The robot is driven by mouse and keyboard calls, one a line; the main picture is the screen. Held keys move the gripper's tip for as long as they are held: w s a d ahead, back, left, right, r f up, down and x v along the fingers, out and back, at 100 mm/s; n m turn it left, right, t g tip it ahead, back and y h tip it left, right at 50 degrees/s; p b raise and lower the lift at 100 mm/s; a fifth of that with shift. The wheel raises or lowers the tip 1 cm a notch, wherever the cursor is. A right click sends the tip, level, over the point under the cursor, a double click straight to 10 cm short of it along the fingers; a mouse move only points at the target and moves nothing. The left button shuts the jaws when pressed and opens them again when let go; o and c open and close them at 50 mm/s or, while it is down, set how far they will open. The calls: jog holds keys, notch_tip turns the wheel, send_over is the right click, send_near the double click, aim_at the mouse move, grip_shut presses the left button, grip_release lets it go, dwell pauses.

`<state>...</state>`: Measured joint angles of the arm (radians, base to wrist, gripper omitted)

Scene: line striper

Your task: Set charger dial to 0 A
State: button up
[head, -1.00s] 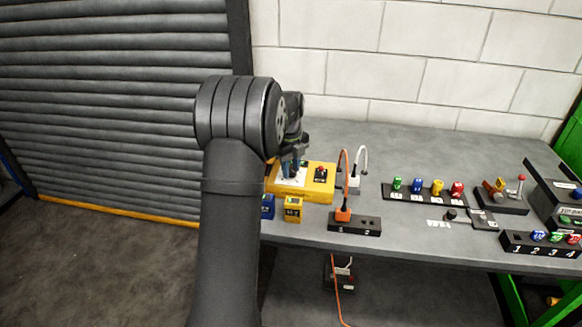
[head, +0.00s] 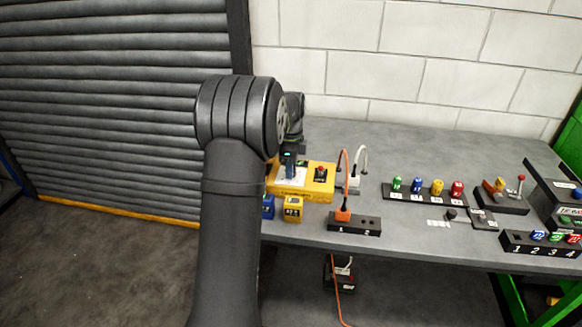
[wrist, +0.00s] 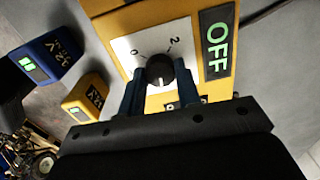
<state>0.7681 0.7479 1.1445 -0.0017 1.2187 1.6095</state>
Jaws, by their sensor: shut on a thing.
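The yellow charger (head: 318,192) stands at the left end of the bench; its yellow body (wrist: 112,28) fills the top of the wrist view. On its white plate is a dark round dial (wrist: 158,68), with the marks 0 and 2 readable beyond it. A lit OFF sign (wrist: 217,48) sits right of the plate. My gripper (wrist: 157,85) is shut on the dial, with one blue finger on each side. In the head view my gripper (head: 289,170) is over the charger's left part and hides the dial. I cannot tell clearly where the dial points.
A blue battery (head: 267,207) and a yellow battery (head: 292,209) stand at the charger's front. A black socket block (head: 354,226) with an orange plug (head: 343,214) and cables stands to the right. Several coloured pieces stand in a rack (head: 428,197) farther right.

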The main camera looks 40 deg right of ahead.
jog(key=n, duration=0.6)
jog(key=shift+r, duration=0.1)
jog(key=n, duration=0.5)
jog(key=shift+n, duration=0.4)
jog(key=n, duration=0.6)
jog(key=shift+d, duration=0.1)
jog(key=n, duration=0.5)
jog(key=shift+w+n+y, duration=0.1)
jog(key=shift+n+y, duration=0.2)
jog(key=shift+n, duration=0.1)
jog(key=n, duration=1.3)
jog(key=shift+n+g, duration=0.3)
jog(key=n, duration=0.9)
jog(key=shift+n, duration=0.3)
